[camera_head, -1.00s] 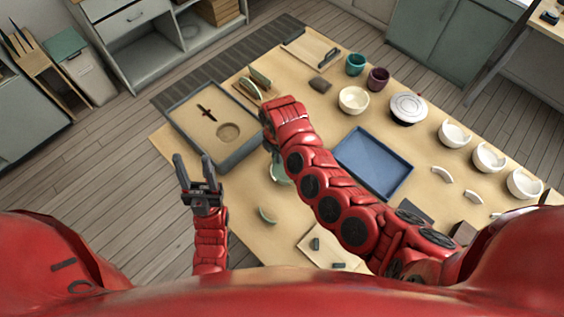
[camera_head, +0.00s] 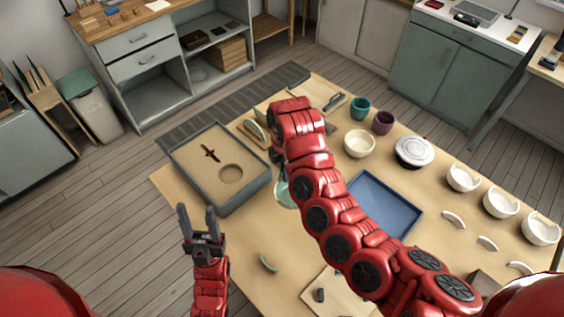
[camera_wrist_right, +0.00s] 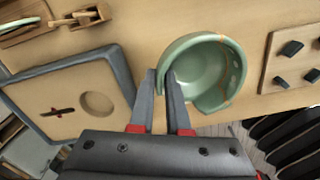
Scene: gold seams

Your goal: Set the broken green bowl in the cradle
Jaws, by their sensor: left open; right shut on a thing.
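The broken green bowl (camera_wrist_right: 205,65) has a gap in its rim and gold seam lines. My right gripper (camera_wrist_right: 160,74) is shut on its rim at the left side of the bowl in the right wrist view. In the head view my right arm partly covers the bowl (camera_head: 284,192). Whether the bowl clears the table is hard to tell. A grey-rimmed sand tray (camera_head: 237,204) with a round hollow (camera_head: 231,174), which looks like the cradle, lies left of the bowl. The hollow (camera_wrist_right: 97,104) is empty. My left gripper (camera_head: 197,211) is open and empty, before the tray.
A dark tool (camera_head: 210,152) lies in the sand tray. A green shard (camera_head: 268,263) lies on the table near my left gripper. A blue tray (camera_head: 383,207) is right of my right arm. White bowls (camera_head: 463,178), cups (camera_head: 360,108) and a round device (camera_head: 414,152) stand further right.

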